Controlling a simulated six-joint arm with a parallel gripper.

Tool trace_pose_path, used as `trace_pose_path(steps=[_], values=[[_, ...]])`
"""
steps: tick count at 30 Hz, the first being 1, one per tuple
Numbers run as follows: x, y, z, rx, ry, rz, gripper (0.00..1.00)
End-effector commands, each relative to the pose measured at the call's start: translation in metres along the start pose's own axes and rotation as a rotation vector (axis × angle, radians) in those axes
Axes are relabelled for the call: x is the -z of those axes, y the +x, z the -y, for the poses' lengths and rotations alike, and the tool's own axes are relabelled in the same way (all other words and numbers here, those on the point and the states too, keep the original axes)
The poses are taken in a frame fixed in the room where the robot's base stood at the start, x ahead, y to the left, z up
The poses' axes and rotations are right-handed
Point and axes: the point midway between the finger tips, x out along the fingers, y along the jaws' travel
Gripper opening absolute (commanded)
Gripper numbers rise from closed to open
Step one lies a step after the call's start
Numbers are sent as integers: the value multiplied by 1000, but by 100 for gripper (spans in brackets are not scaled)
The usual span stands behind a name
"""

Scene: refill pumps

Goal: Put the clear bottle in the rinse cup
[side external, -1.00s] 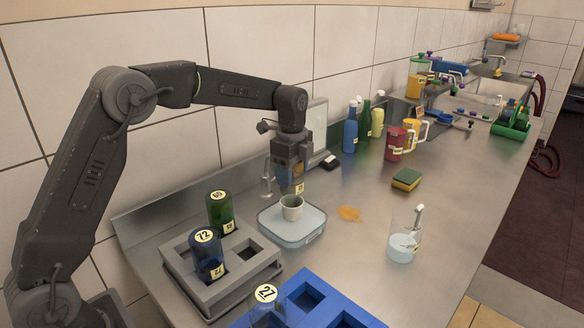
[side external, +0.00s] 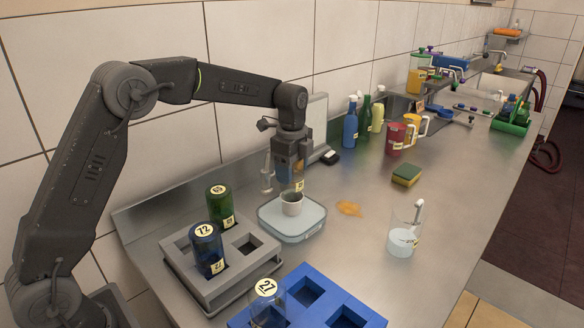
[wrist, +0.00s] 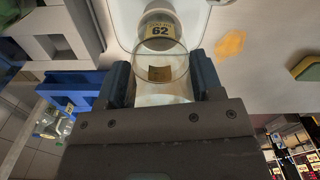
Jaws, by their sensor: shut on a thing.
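My gripper (wrist: 160,90) is shut on a clear, see-through bottle (wrist: 160,66), whose round rim shows between the dark fingers in the wrist view. I cannot tell which vessel is the rinse cup.
A grey rack (side external: 218,285) holds blue and green bottles. A blue rack (side external: 350,300) holds a bottle labelled 27 (side external: 266,306). A sponge (side external: 406,175) and an orange spill (side external: 348,209) lie on the counter.

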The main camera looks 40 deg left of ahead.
Motion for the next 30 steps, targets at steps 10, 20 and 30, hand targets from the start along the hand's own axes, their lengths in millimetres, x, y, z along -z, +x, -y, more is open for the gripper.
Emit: trace_pose_path(steps=[10,20,30], values=[[0,5,0,-1,0,0,32],[0,8,0,-1,0,0,73],[0,8,0,-1,0,0,90]])
